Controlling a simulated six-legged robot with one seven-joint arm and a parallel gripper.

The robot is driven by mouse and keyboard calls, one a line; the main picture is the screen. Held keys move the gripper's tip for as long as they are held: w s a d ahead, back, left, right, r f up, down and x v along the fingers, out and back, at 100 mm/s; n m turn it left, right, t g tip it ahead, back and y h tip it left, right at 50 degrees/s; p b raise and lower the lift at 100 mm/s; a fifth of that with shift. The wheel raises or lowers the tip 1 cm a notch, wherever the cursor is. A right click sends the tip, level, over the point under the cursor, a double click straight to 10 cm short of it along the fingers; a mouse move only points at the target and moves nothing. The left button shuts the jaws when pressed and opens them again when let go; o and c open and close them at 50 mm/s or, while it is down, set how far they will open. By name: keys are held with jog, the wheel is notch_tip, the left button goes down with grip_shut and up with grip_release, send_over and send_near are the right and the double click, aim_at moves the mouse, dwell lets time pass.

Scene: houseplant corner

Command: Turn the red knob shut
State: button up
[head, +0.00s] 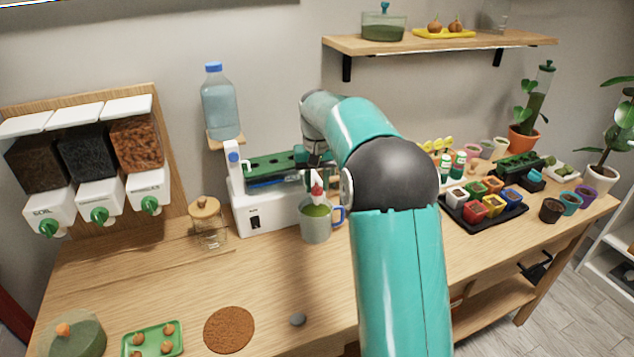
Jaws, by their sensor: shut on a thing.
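The red knob (317,189) shows as a small red part on a pale tap at the front of a white machine (262,219). My gripper (318,177) is at the knob, shut on it. My own arm hides much of the gripper and the right side of the machine, so the knob's exact turn angle cannot be told. A grey mug (316,228) with a blue handle stands right below the tap, with green contents near its rim.
A water bottle (221,105) stands upside up at the machine's left. A cork-lidded glass jar (207,225) is left of the machine. Bins with green knobs (100,215) hang at far left. A black tray of coloured pots (483,212) is right of my arm.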

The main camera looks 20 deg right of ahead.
aim_at(317, 185)
jog(key=shift+n, duration=1.3)
jog(key=o, duration=1)
jog(key=shift+r, duration=0.1)
notch_tip(317, 185, up, 14)
jog(key=shift+f, duration=0.15)
